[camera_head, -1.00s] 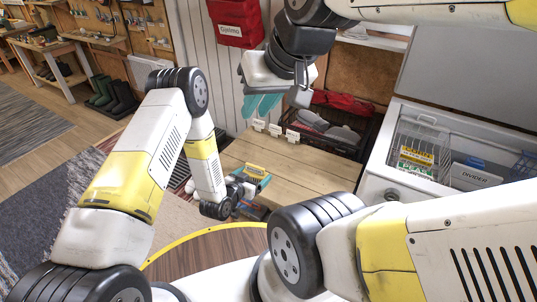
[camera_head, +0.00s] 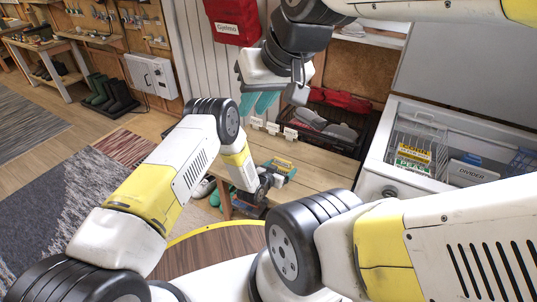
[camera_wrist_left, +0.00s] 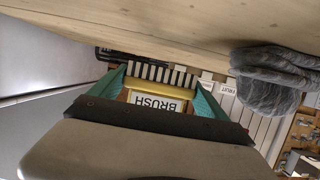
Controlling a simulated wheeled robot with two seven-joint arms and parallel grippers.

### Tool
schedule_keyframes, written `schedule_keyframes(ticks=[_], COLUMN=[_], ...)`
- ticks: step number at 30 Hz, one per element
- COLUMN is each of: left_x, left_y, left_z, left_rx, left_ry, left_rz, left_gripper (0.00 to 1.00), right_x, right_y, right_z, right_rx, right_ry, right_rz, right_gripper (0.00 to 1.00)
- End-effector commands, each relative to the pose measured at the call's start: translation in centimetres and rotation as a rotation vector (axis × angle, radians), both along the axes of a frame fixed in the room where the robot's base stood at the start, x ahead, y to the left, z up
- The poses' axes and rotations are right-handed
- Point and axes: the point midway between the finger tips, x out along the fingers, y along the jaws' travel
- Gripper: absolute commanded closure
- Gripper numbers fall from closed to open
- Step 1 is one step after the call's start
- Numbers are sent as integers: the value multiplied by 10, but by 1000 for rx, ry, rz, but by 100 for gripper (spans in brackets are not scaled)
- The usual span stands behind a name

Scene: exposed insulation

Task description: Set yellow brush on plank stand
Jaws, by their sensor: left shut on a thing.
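The yellow brush (camera_head: 283,163) is between the teal fingers of my left gripper (camera_head: 281,168), beside the front left edge of the wooden plank top (camera_head: 322,168). In the left wrist view the yellow brush (camera_wrist_left: 158,101) carries a white BRUSH label, with a teal finger on each side of it. The plank (camera_wrist_left: 150,28) runs across the top of that view. My right gripper (camera_head: 257,104) hangs above the far left end of the plank, its two teal fingers empty and slightly apart.
Small white label cards (camera_head: 272,128) stand along the plank's back left edge. A black crate (camera_head: 345,107) with grey and red items is behind it. An open white chest (camera_head: 392,145) with wire baskets is at right. The plank's middle is clear.

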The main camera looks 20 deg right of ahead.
Motion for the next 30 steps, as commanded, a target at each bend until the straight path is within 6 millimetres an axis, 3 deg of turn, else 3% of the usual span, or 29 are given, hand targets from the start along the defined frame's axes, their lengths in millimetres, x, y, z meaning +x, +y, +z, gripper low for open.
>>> schedule_keyframes(ticks=[4,9,12,23,24,25,30], left_x=[9,8,9,9,9,9,9], left_y=[-10,-9,-9,-9,-9,-9,-9], left_z=[0,-28,-35,-38,-39,-38,-38], left_rx=[-2,1,1,-1,0,0,1], left_ry=[-3,0,-1,-1,-1,-1,-1], left_rz=[0,-1,0,0,0,0,0], left_gripper=[64,64,64,64,9,4,4], right_x=[0,0,0,0,0,0,0], right_y=[0,0,0,0,0,0,0], right_z=[0,0,0,0,0,0,0], right_rx=[0,0,0,0,0,0,0], right_ry=[0,0,0,0,0,0,0], right_rz=[0,0,0,0,0,0,0], right_gripper=[78,78,78,78,78,78,78])
